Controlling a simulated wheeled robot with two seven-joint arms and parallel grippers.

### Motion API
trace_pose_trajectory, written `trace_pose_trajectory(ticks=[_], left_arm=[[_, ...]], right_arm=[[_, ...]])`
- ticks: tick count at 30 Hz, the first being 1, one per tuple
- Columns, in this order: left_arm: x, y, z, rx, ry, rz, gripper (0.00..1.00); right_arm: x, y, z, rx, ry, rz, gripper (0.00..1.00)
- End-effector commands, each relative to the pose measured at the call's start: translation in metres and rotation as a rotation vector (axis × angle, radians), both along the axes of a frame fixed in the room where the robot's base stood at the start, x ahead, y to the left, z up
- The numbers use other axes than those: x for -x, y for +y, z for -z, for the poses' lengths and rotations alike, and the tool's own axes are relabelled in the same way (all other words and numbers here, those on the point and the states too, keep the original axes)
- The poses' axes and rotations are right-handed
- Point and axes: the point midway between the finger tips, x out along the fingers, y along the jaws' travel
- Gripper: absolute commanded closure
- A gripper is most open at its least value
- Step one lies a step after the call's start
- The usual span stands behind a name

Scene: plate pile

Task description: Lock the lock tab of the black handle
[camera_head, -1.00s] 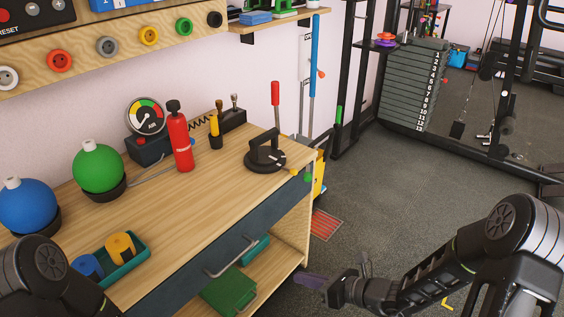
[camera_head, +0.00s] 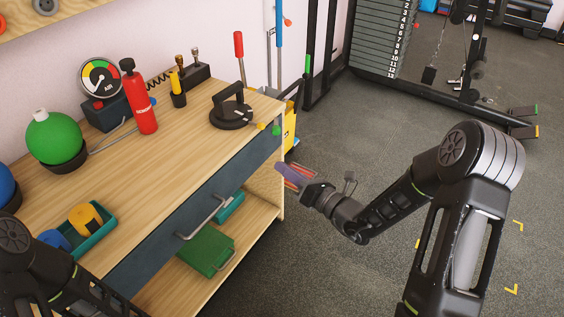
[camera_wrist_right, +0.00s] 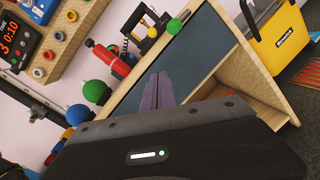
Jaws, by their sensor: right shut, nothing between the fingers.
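The black handle (camera_head: 232,100) stands upright on a round black base at the right end of the wooden bench top. It appears small at the top of the right wrist view (camera_wrist_right: 138,22). Its lock tab is too small to make out. My right gripper (camera_head: 291,175) is shut and empty, its purplish fingers (camera_wrist_right: 158,92) together. It is beyond the bench's right front corner, apart from the handle. My left arm enters at the lower left, but its gripper is out of view.
A yellow knob (camera_head: 261,126) and a green knob (camera_head: 276,130) sit at the bench edge near the handle. A red-handled lever (camera_head: 239,46) stands behind. A red extinguisher (camera_head: 140,100) is farther left. The drawer handle (camera_head: 203,218) sticks out in front.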

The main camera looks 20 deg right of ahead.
Motion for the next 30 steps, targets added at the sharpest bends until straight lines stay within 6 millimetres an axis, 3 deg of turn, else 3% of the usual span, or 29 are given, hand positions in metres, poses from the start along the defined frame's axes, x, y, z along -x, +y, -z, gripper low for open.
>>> trace_pose_trajectory(ticks=[14, 15, 21, 30], left_arm=[[-0.005, 0.003, 0.028, -0.006, -0.011, -0.011, 0.53], [-0.006, 0.003, 0.028, -0.006, -0.012, -0.011, 0.53], [-0.006, 0.003, 0.032, -0.006, -0.015, -0.012, 0.53], [-0.007, 0.003, 0.032, -0.006, -0.015, -0.012, 0.53]], right_arm=[[-0.078, 0.043, 0.000, -0.001, -0.001, -0.002, 1.00], [-0.081, 0.038, -0.008, 0.002, -0.005, 0.002, 1.00], [-0.092, 0.028, -0.029, 0.001, -0.002, 0.001, 1.00], [-0.095, 0.025, -0.034, -0.001, 0.001, 0.001, 1.00]])
